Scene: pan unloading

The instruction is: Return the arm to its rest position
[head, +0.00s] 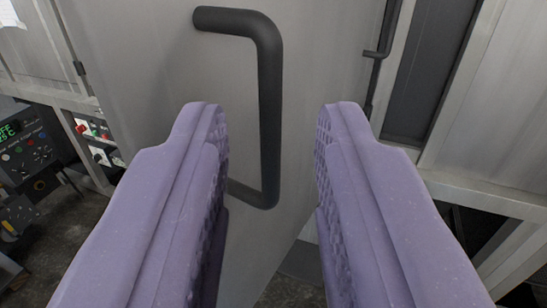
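My gripper (272,112) is in the lower middle of the head view. Its two purple fingers with textured inner pads stand wide apart, and nothing is held between them. A dark bar handle (270,100) on a grey door panel (140,60) shows just ahead, partly between the fingertips. The left finger hides part of the handle's lower end. I cannot tell whether any finger touches the handle.
A control panel (30,150) with a green display and buttons stands at the left. A smaller dark latch (377,55) and a dark window strip (425,70) are at the right. Grey floor (290,290) shows below.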

